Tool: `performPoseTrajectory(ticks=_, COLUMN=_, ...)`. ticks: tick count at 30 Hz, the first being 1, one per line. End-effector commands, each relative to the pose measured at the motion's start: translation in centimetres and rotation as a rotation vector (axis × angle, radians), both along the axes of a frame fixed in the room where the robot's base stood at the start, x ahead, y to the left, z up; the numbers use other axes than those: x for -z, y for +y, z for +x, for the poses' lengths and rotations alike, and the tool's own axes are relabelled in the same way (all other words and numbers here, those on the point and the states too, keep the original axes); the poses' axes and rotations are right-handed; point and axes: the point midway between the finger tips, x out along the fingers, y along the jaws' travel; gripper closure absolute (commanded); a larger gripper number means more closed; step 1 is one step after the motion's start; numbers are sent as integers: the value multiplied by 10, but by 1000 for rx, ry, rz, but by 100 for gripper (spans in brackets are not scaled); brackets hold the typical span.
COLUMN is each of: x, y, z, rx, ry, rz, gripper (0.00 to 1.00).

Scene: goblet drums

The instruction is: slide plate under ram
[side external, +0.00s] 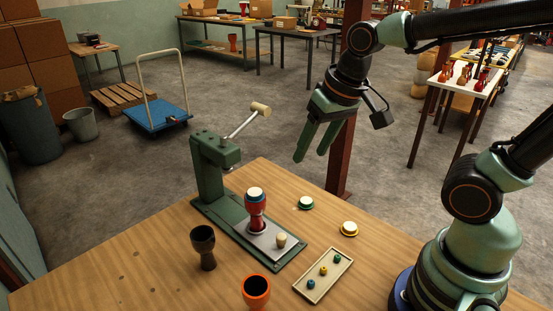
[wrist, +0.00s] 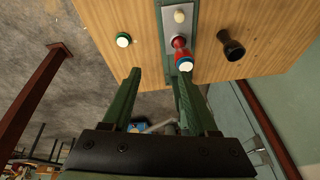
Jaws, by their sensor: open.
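The grey plate (side external: 250,239) lies on the green base of the press (side external: 218,158), drawn out toward the front. A cream knob (side external: 281,240) stands on its front end. A red goblet drum (side external: 256,213) with a blue and white top stands upright on the plate, forward of the press head. In the wrist view the plate (wrist: 170,30), knob (wrist: 179,16) and drum (wrist: 180,45) are near the top. My gripper (side external: 311,157) is open and empty, well above the table, beyond its far edge and apart from the plate. It also shows in the wrist view (wrist: 158,75).
A dark goblet (side external: 203,247) and an orange-rimmed goblet (side external: 256,290) stand at the left and front. A tray (side external: 309,293) with small beads lies right of the press. The press lever (side external: 242,125) sticks up.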

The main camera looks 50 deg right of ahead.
Motion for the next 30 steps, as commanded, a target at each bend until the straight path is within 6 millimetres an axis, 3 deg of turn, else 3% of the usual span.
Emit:
performPoseTrajectory(ticks=9, x=52, y=42, z=20, rx=376, ry=260, rz=78, gripper=41)
performPoseTrajectory(ticks=15, x=73, y=57, z=24, rx=521, ry=335, rz=74, gripper=41)
performPoseTrajectory(ticks=23, x=90, y=59, z=24, rx=556, ry=350, rz=71, gripper=41)
performPoseTrajectory(ticks=30, x=134, y=58, z=23, rx=554, ry=351, rz=69, gripper=41)
